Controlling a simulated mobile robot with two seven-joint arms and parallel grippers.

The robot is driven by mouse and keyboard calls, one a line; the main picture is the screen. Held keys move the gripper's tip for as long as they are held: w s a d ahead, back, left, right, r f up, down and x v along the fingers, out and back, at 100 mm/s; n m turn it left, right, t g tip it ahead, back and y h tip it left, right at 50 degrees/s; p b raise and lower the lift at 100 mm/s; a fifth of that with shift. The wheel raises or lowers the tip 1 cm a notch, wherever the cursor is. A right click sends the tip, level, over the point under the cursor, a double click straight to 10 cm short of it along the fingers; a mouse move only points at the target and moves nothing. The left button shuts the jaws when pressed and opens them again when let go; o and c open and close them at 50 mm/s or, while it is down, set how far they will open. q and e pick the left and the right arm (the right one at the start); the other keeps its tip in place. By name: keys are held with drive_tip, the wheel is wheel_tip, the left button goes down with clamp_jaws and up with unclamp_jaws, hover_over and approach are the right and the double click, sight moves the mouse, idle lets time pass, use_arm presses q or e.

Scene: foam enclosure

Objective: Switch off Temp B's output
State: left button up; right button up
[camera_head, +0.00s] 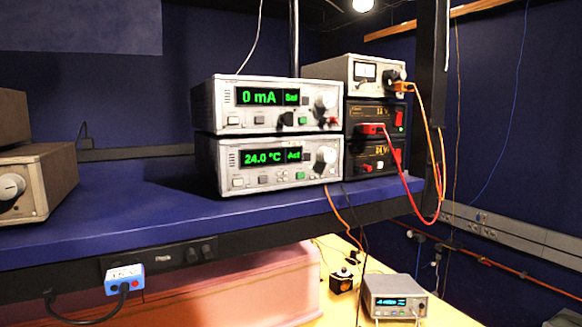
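Two stacked silver controllers stand on the blue shelf. The lower controller (280,162) shows "24.0 °C" and "Act" in green, with a knob (325,156) at the right and a row of buttons below the display, one of them green (299,175). The upper controller (266,104) shows "0 mA" and "Set". No "Temp B" label is readable on either, so I cannot tell which unit bears that name. Neither of my grippers is in view.
To their right are black supply units (375,152) with red and orange cables, and a metered box (362,71) on top. Part of another instrument (35,185) is at the left. A small lit instrument (394,297) sits on the lower table. The shelf's middle left is bare.

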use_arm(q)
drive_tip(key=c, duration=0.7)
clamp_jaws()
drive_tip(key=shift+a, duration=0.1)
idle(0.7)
